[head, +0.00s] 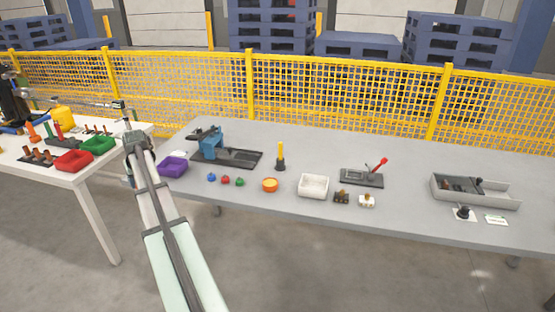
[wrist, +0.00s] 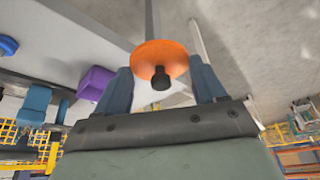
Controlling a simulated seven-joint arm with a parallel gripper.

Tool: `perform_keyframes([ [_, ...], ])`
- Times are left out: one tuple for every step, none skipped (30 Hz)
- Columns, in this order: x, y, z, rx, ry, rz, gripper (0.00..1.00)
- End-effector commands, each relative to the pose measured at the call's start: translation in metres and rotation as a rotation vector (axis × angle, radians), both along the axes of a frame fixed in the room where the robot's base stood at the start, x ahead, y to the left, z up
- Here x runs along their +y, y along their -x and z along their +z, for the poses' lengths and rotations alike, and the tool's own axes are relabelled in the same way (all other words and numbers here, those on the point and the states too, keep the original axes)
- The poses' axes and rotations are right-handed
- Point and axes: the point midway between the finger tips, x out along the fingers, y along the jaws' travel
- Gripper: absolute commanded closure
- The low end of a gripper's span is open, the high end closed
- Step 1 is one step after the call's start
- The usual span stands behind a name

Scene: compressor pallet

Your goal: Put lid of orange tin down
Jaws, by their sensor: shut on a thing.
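My gripper (wrist: 160,84) is shut on the orange lid (wrist: 150,56) in the wrist view. The lid is a round orange disc with a black knob, held between the two blue-grey fingers. In the head view my arm reaches to the left end of the grey table, and the gripper and lid are hidden behind it. The orange tin (head: 270,185) stands on the grey table near its front edge, with its lighter yellow-orange inside showing and no lid on it. The gripper is well to the left of the tin, near the gap between the tables.
A purple bin (head: 172,166) stands at the grey table's left end; it also shows in the wrist view (wrist: 95,83). Blue, red and green small pieces (head: 225,180) lie left of the tin. A white bin (head: 313,186) stands right of it. A white table (head: 98,192) with coloured trays is at left.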

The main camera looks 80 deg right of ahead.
Motion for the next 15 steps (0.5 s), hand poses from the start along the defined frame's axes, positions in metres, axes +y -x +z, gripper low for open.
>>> perform_keyframes([
  [-0.023, 0.007, 0.001, 0.000, 0.000, -0.021, 0.59],
  [-0.034, 0.012, 0.002, 0.000, 0.000, -0.031, 0.59],
  [-0.049, 0.020, 0.002, 0.000, 0.000, -0.045, 0.59],
  [-0.060, 0.025, 0.003, 0.000, 0.000, -0.056, 0.59],
  [-0.071, 0.031, 0.003, -0.001, 0.000, -0.067, 0.59],
  [-0.085, 0.039, 0.004, 0.000, -0.001, -0.080, 0.59],
  [-0.096, 0.045, 0.004, 0.000, -0.001, -0.090, 0.59],
  [-0.106, 0.051, 0.004, 0.000, 0.000, -0.100, 0.59],
  [-0.121, 0.060, 0.005, 0.000, -0.001, -0.113, 0.59],
  [-0.131, 0.067, 0.005, 0.000, -0.001, -0.123, 0.59],
  [-0.142, 0.074, 0.005, 0.000, -0.001, -0.134, 0.59],
  [-0.155, 0.083, 0.006, 0.000, -0.001, -0.147, 0.59],
  [-0.165, 0.090, 0.006, 0.000, -0.001, -0.157, 0.59],
  [-0.175, 0.097, 0.006, 0.000, -0.001, -0.165, 0.59],
  [-0.187, 0.107, 0.007, 0.000, -0.001, -0.177, 0.59],
])
